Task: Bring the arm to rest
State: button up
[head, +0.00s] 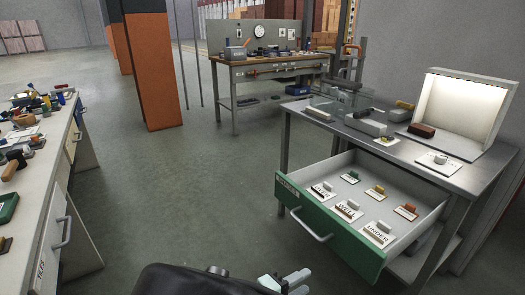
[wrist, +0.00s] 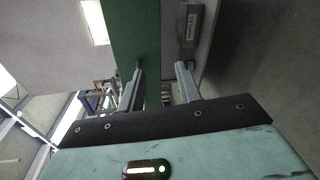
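My gripper (head: 298,283) shows at the bottom edge of the head view, low in front of the open drawer (head: 327,238) and apart from it. In the wrist view my gripper (wrist: 160,68) has its two grey fingers spread with nothing held between them. A green panel (wrist: 135,35) lies beyond the fingers. My black arm part fills the bottom middle of the head view, and most of the arm is out of view.
The green-fronted drawer stands pulled out from the grey workbench (head: 450,167), with several labelled small pieces inside. A lit white booth (head: 459,108) and a brown brick (head: 422,130) are on top. A cluttered bench (head: 52,160) is at left. The floor (head: 190,190) between is clear.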

jog(key=s+d+r+m+g+y, duration=0.1)
jog(key=s+d+r+g+y, duration=0.3)
jog(key=s+r+y, duration=0.55)
jog(key=s+d+r+m+g+y, duration=0.15)
jog(key=s+r+g+y, duration=0.45)
jog(key=r, duration=0.6)
notch_tip(320, 180, up, 13)
jog(key=h+p, duration=0.1)
jog(key=p, duration=1.1)
jog(key=shift+s+f+n+t+h, duration=0.2)
jog(key=shift+s+n+t+h, duration=0.15)
jog(key=shift+s+t, duration=0.1)
jog(key=shift+d, duration=0.1)
